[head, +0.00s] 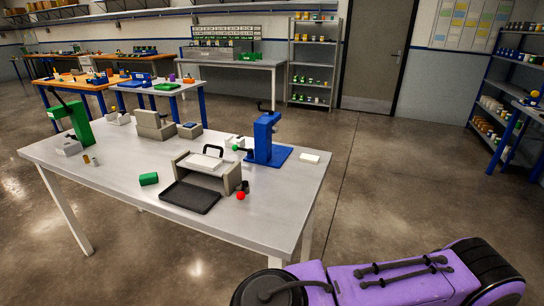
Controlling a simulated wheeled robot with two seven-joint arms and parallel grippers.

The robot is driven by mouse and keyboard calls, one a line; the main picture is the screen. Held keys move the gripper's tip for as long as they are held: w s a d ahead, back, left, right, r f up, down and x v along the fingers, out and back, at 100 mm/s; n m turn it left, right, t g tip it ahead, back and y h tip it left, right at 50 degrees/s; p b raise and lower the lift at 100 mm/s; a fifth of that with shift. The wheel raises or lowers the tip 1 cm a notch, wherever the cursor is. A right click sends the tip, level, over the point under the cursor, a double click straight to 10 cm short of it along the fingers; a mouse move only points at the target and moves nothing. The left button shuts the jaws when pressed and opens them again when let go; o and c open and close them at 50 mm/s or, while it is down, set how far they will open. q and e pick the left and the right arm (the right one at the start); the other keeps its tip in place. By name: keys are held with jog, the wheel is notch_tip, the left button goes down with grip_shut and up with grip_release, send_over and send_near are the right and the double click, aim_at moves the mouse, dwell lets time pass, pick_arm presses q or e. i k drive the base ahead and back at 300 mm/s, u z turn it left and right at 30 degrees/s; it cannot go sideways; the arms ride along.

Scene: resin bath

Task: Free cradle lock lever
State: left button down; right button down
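A grey box-shaped unit (224,184) stands at the front of the near table, with a white block (203,161) and a dark arched handle (213,148) on top. A black tray (190,197) lies before its open front. A red ball knob (241,196) sits at its right front corner, beside a small dark part (243,186). Behind it a green ball knob (235,148) ends a dark lever beside a blue press-like stand (264,136). I cannot tell which knob belongs to the cradle lock lever. Neither of my grippers is in view.
The near table (121,183) also holds a green block (149,179), a green press (81,124), a grey device (154,124) and a white block (310,157). Its front right is bare. A shelf rack (314,60) and workbenches stand behind.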

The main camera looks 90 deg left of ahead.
aim_at(240, 196)
jog(key=u, duration=2.55)
